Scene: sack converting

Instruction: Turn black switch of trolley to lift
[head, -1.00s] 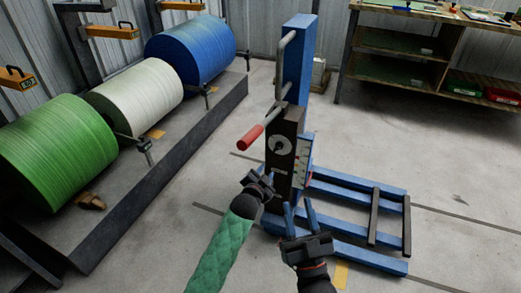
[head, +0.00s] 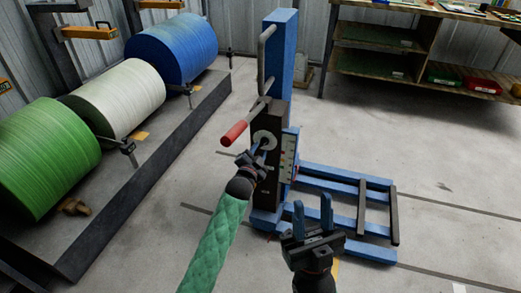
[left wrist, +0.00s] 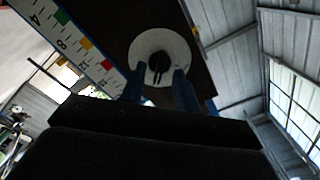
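The blue trolley (head: 278,55) stands upright with a dark control panel on its mast. A round pale dial (head: 262,134) is on that panel. In the left wrist view the dial (left wrist: 148,42) carries the black switch (left wrist: 158,63) at its middle. My left gripper (head: 262,147) is at the dial and covers part of it in the head view. In the left wrist view its fingers (left wrist: 159,76) are apart, one on each side of the switch, with gaps visible; contact cannot be told. My right gripper (head: 313,204) is open and empty, in front of the trolley's base.
A red-gripped lever (head: 235,132) sticks out left of the panel. A scale strip (head: 289,158) is beside the panel. Blue fork legs (head: 340,178) spread right along the floor. Green, white and blue rolls (head: 118,95) stand at left. A shelf (head: 375,65) is at the back right.

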